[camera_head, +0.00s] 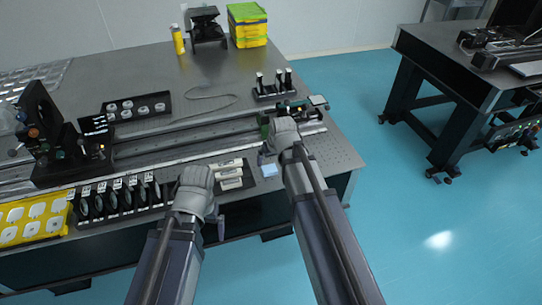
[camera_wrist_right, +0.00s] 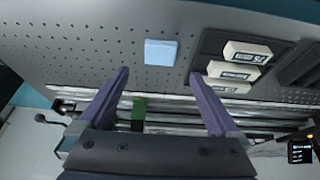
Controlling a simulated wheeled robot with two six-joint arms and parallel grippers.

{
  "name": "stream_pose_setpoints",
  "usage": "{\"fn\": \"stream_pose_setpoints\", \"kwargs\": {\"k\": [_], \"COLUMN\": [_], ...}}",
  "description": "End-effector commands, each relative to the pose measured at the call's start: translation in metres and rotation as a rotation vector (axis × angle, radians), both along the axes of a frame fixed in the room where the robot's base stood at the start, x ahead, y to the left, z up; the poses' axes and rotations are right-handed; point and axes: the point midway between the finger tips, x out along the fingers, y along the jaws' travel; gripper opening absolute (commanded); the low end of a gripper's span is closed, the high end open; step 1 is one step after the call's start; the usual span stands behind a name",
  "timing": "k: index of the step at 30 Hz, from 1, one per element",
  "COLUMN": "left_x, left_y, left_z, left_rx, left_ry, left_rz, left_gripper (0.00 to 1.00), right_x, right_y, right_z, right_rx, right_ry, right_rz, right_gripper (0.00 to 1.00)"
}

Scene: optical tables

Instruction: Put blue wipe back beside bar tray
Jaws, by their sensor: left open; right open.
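The blue wipe (camera_head: 268,168) lies flat on the perforated optical table near its front edge. It is just right of the black bar tray (camera_head: 247,181), which holds white bars. In the right wrist view the wipe (camera_wrist_right: 160,52) lies beyond the fingertips, apart from the tray (camera_wrist_right: 205,42). My right gripper (camera_wrist_right: 159,73) is open and empty, its fingers spread to either side below the wipe. In the head view my right gripper (camera_head: 281,132) is above the table behind the wipe, fingers mostly hidden. My left gripper (camera_head: 212,212) is open, near the front edge left of the bar tray.
A rail (camera_head: 190,130) runs across the table behind the wipe, with a green-marked carriage (camera_head: 318,102) at its right end. A row of dark optics (camera_head: 115,198) and a yellow tray (camera_head: 35,220) stand at left. Perforated surface right of the wipe is clear.

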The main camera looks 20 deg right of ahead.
Motion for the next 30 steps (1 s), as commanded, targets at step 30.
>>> {"fn": "stream_pose_setpoints", "kwargs": {"k": [30], "left_x": [0.000], "left_y": [0.000], "left_z": [0.037], "left_rx": [0.000], "left_ry": [0.000], "left_rz": [0.000], "left_gripper": [0.98], "right_x": [-0.016], "right_y": [-0.001], "right_z": [0.037], "right_rx": [0.000], "right_ry": [0.000], "right_rz": [0.000], "right_gripper": [0.98]}}
